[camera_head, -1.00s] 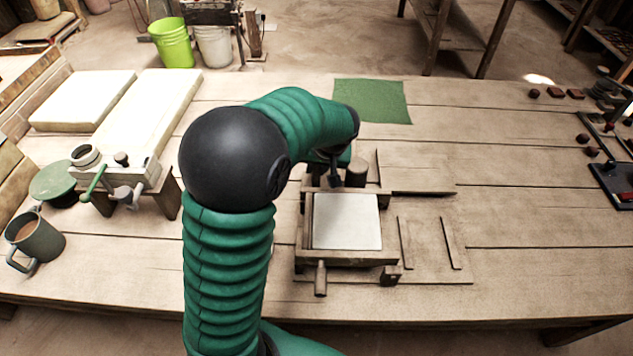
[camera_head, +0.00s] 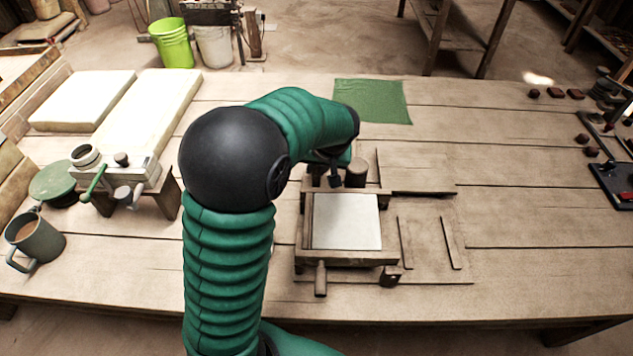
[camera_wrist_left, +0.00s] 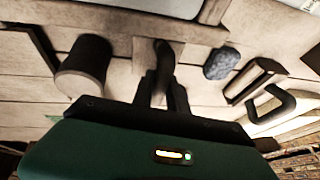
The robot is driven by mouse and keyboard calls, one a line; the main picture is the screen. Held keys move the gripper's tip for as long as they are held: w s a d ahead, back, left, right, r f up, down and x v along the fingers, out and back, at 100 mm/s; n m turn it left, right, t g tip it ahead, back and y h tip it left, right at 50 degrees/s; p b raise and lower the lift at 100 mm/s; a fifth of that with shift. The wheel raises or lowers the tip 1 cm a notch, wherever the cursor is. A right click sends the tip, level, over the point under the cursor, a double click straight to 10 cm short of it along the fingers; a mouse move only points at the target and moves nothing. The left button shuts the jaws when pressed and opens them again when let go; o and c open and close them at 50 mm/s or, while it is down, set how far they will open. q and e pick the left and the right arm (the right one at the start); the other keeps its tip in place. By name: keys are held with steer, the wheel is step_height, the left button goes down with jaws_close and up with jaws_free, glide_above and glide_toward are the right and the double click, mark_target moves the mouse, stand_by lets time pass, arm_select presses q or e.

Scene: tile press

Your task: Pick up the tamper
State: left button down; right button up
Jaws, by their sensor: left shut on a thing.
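My left gripper (camera_head: 335,180) points down at the far edge of the wooden tile frame. Its fingers also show in the left wrist view (camera_wrist_left: 162,92), shut on a slim dark upright piece (camera_wrist_left: 164,56). This looks like the tamper's handle, but its lower part is hard to make out. A dark cylinder (camera_head: 356,172) stands just right of the gripper and apart from it. It also shows left of the fingers in the left wrist view (camera_wrist_left: 84,64). My right gripper is not in view.
The wooden frame (camera_head: 320,256) holds a pale slab (camera_head: 346,222). In the wrist view, a blue-grey lump (camera_wrist_left: 221,63) and a looped tool (camera_wrist_left: 275,105) lie beside the fingers. A mug (camera_head: 35,242) stands at left. A green cloth (camera_head: 372,101) lies beyond.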

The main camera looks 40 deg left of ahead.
arm_select(q)
steer(key=shift+r, duration=0.1)
step_height(320, 180, up, 10)
steer(key=p, duration=0.3)
steer(key=c, duration=1.8)
jaws_free()
steer(key=shift+c, duration=0.2)
jaws_close()
